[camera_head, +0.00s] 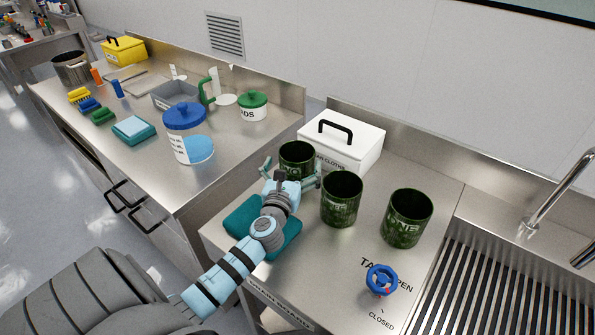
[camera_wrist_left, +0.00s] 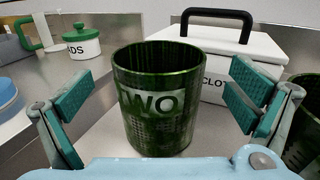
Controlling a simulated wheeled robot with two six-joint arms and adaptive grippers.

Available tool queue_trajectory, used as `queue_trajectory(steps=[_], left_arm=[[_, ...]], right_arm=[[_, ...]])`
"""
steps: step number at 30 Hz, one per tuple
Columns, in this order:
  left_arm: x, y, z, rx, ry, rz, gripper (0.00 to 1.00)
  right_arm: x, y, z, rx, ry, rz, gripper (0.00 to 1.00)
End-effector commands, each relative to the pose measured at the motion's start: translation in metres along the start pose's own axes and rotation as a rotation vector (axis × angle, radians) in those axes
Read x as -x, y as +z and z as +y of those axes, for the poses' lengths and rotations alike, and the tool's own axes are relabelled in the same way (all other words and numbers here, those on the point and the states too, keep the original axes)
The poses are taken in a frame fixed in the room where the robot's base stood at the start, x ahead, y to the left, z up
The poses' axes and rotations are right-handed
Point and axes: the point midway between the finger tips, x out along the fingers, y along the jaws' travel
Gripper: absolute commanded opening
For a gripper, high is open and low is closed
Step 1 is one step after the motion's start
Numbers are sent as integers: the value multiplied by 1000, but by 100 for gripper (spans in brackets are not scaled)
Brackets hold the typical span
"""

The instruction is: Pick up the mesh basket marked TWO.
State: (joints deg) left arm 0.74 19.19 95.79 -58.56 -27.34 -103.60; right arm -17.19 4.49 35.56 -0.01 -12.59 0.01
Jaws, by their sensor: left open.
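The mesh basket marked TWO (camera_wrist_left: 155,110) is a dark green open-topped cup, upright on the steel counter in the left wrist view. In the head view this basket (camera_head: 297,155) stands in front of the white box, its lower part hidden behind my left gripper. My left gripper (camera_head: 292,170) is open, with one teal-padded finger on each side of the basket. In the left wrist view the gripper (camera_wrist_left: 163,98) shows a clear gap between each finger and the basket. My right gripper is not in view.
Two more green baskets, a middle one (camera_head: 342,200) and one marked ONE (camera_head: 407,220), stand to the right. A white handled box (camera_head: 350,148) is behind. A teal cloth (camera_head: 245,222) lies under my left arm. A blue tap knob (camera_head: 381,280) and a ribbed sink (camera_head: 490,285) are at right.

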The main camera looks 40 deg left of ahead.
Motion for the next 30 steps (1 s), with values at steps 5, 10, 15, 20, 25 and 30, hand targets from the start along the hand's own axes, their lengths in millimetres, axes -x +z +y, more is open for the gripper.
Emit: queue_trajectory(steps=[5, 10, 15, 20, 25, 30], left_arm=[[-29, -4, 1, -1, 2, -1, 100], [-30, -3, 1, -1, 2, 1, 100], [-30, -3, 1, 0, 1, 1, 79], [-30, -3, 1, 0, 1, 1, 54], [-30, -3, 1, 0, 1, 1, 26], [-30, -2, 0, 0, 1, -1, 19]], right_arm=[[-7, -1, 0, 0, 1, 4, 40], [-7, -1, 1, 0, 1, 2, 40], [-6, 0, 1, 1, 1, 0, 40], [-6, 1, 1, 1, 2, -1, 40], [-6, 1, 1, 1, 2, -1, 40], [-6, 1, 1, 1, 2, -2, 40]])
